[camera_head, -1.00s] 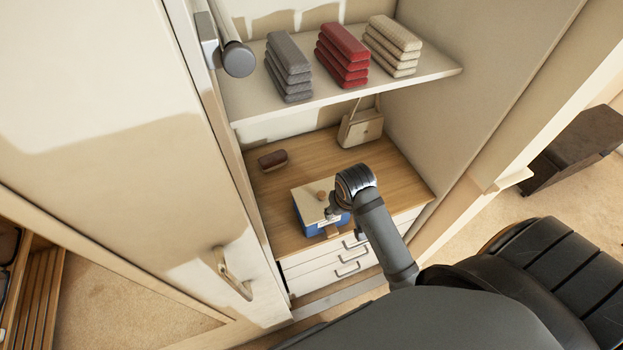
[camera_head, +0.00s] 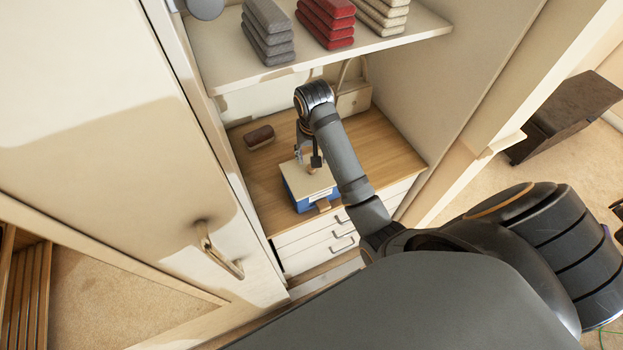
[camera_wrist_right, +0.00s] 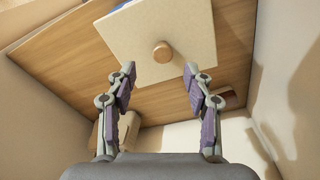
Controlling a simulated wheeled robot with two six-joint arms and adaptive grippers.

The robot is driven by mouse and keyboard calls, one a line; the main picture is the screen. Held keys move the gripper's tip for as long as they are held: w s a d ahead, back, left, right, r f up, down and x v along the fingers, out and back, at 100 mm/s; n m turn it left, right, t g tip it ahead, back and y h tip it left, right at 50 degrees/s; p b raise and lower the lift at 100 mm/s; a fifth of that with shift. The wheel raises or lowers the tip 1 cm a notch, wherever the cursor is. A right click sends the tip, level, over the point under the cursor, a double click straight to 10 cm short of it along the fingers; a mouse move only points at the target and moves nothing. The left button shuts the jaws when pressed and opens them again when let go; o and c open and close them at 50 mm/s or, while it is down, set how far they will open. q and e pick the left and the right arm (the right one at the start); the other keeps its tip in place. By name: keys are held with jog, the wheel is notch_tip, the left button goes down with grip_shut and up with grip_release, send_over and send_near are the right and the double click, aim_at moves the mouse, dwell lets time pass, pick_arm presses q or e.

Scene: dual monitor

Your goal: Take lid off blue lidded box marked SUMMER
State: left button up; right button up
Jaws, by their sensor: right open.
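The blue lidded box (camera_head: 297,199) stands on the wooden top of the drawer unit inside the wardrobe. Its pale lid (camera_head: 303,180) is on it; a light label shows on its front, too small to read. My right gripper (camera_head: 310,163) is above the lid, pointing down at the knob. In the right wrist view my right gripper (camera_wrist_right: 160,72) is open, with its fingertips on either side of and just short of the knob. My left gripper is out of view.
A dark brown brush-like item (camera_head: 259,137) lies left of the box and a beige handbag (camera_head: 353,98) stands behind. A shelf (camera_head: 320,62) with folded stacks hangs above my right arm. Drawers (camera_head: 335,236) are below the wooden top (camera_head: 400,150). The wardrobe door (camera_head: 100,150) stands at the left.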

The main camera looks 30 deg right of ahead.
aim_at(311, 171)
jog(key=shift+w+f, duration=0.15)
jog(key=shift+f, duration=0.6)
jog(key=shift+w+r, duration=0.1)
jog(key=shift+f, duration=0.2)
notch_tip(311, 171, down, 5)
jog(key=b, duration=0.4)
jog(key=shift+w+r, duration=0.1)
jog(key=shift+r, duration=0.1)
jog(key=shift+w+f, duration=0.1)
jog(key=c, duration=0.3)
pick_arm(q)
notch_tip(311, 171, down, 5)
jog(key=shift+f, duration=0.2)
pick_arm(e)
grip_shut()
